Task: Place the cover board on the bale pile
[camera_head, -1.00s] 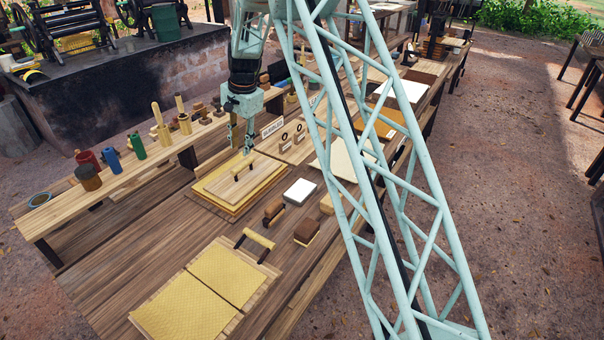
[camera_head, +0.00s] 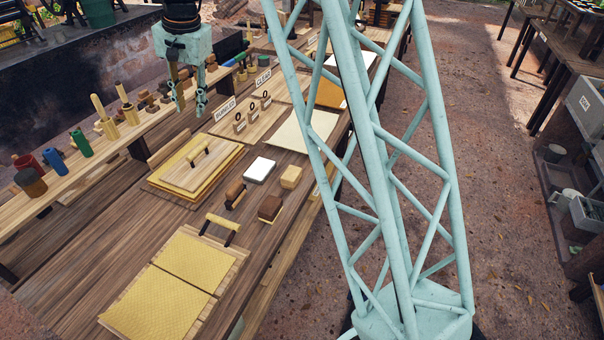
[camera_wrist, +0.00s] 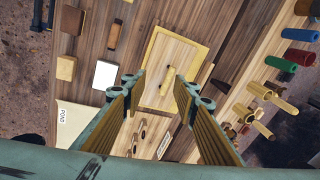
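The cover board (camera_head: 184,178), a pale wooden board with a dark-ended bar handle (camera_head: 199,158), lies flat on the bale pile (camera_head: 219,168), a stack of yellow sheets on the table. It also shows in the wrist view (camera_wrist: 174,56), with yellow edges of the pile (camera_wrist: 149,55) around it. My gripper (camera_head: 188,110) is open and empty, raised well above the table on the far side of the board. In the wrist view my spread fingers (camera_wrist: 157,92) frame the board's near part from above, apart from it.
Yellow sheets (camera_head: 150,303) lie on a board at the table's near end, beside a roller-like tool (camera_head: 222,222). Brown blocks, a white block (camera_head: 260,170) and a tan block (camera_head: 291,177) stand right of the pile. A side shelf (camera_head: 75,183) holds several tools and cups.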

